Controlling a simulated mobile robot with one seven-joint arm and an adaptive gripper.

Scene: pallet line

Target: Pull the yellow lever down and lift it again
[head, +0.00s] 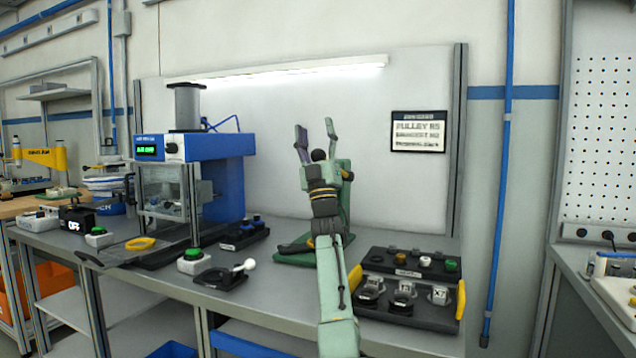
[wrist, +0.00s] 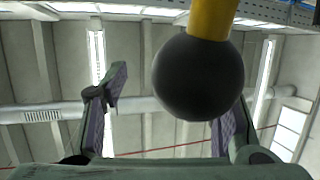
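The yellow lever shows in the wrist view as a short yellow shaft (wrist: 213,18) ending in a black ball knob (wrist: 198,78). The knob is close to the camera and covers part of the right finger. A clear gap separates it from the left finger. My gripper (head: 316,138) points upward in the head view, fingers spread, in front of the green press (head: 343,195). My gripper also shows in the wrist view (wrist: 165,115), open and not closed on the knob. In the head view my arm hides much of the press, and the yellow shaft cannot be made out.
A blue machine (head: 222,160) stands left of the press. A black fixture tray (head: 405,318) with yellow handles lies to the right. A black base with a white-knobbed lever (head: 248,264) and a green button box (head: 193,260) sit at the bench's front. A sign (head: 418,131) hangs behind.

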